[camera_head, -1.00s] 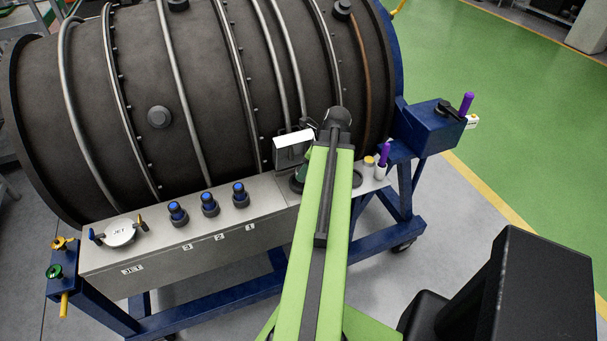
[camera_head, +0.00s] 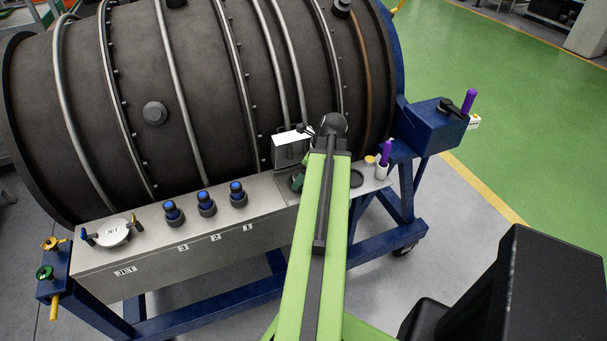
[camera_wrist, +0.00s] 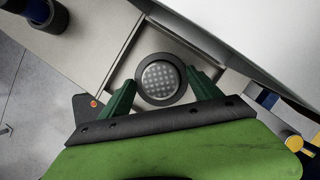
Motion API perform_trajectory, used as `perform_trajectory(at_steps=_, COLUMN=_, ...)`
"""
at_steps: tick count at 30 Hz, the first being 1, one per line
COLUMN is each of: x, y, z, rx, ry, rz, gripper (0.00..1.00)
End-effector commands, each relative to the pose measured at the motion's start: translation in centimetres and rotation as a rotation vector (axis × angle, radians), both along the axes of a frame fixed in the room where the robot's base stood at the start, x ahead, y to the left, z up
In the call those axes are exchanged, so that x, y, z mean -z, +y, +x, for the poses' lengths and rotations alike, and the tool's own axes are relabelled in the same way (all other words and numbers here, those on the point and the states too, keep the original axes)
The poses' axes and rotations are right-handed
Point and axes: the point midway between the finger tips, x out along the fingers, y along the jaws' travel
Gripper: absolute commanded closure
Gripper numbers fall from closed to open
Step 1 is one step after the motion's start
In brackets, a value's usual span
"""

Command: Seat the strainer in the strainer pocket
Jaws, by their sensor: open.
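A round mesh disc with a dark rim (camera_wrist: 162,79), which looks like the strainer, shows in the wrist view on a pale surface with raised straight edges. I cannot tell whether it lies in a pocket or only on the surface. My gripper (camera_wrist: 161,82) is open, its two green fingers on either side of the disc with small gaps. Their height relative to the disc is unclear. In the head view my arm hides the disc, and a green finger (camera_head: 297,181) shows left of the arm. A dark ring (camera_head: 357,179), possibly a pocket, lies right of the arm on the bench.
The large dark engine casing (camera_head: 150,90) stands behind the grey bench (camera_head: 180,262). Several blue-capped fittings (camera_head: 205,203) stand to the left. A white-and-grey box (camera_head: 291,152) is close behind the gripper. A purple-handled item (camera_head: 386,153) stands to the right.

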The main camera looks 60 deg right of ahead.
Motion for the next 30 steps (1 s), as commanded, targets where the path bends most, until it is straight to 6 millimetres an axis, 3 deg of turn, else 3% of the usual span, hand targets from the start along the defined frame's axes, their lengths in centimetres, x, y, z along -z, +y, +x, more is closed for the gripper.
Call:
perform_trajectory(at_steps=8, x=-0.7, y=0.0, z=0.0, rx=0.000, ry=0.000, rz=0.000, gripper=0.27)
perform_trajectory(at_steps=14, x=-3.8, y=-0.1, z=-1.1, rx=0.000, ry=0.000, rz=0.000, gripper=0.27)
perform_trajectory(at_steps=24, x=-10.9, y=-0.6, z=-3.9, rx=0.001, ry=0.000, rz=0.000, gripper=0.27)
perform_trajectory(at_steps=30, x=-11.6, y=-0.7, z=-4.6, rx=-0.001, ry=0.000, rz=0.000, gripper=0.27)
